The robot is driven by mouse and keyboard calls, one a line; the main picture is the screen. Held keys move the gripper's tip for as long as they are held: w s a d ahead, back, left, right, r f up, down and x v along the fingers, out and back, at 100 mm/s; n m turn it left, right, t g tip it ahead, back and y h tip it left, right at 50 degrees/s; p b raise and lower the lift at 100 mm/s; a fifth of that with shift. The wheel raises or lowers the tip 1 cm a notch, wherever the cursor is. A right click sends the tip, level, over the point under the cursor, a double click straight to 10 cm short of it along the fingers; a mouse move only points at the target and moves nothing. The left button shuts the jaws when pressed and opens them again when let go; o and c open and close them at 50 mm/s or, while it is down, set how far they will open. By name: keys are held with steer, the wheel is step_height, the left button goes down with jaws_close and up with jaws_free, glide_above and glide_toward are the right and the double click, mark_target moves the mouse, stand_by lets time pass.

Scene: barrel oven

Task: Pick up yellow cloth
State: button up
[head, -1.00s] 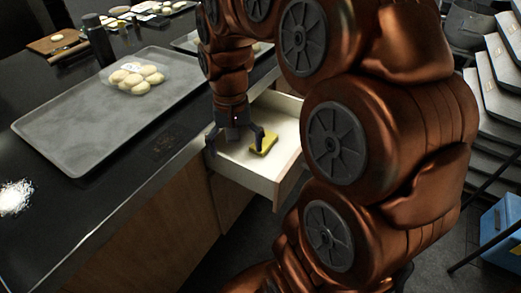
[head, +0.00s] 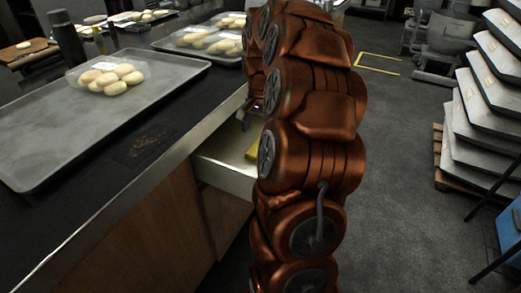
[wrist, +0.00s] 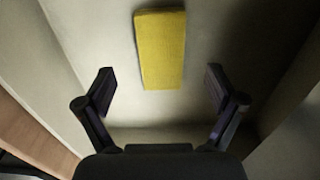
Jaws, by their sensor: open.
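The yellow cloth (wrist: 162,50) is a folded rectangular pad lying flat on the floor of an open drawer (wrist: 95,30). In the wrist view it lies ahead of my gripper (wrist: 160,90), roughly centred between the two fingers and apart from them. My gripper is open and empty. In the head view a small part of the cloth (head: 252,151) shows in the drawer (head: 222,177), and my arm hides the rest. Only a bit of my gripper (head: 246,115) shows there, over the drawer.
The dark counter (head: 130,150) stands left of the drawer. It carries a metal tray (head: 60,135) with a pack of pale buns (head: 108,78) on it, and more packs behind. Stacked trays (head: 490,100) stand at the right. The floor (head: 400,190) between is clear.

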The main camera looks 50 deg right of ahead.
step_height(320, 180, down, 6)
steer(key=shift+w+r+b, duration=0.1)
steer(key=shift+r+b, duration=0.05)
steer(key=shift+b, duration=0.55)
steer(key=c, duration=1.2)
steer(key=shift+r+p, duration=0.95)
steer(key=shift+r, duration=4.1)
steer(key=shift+c, duration=0.2)
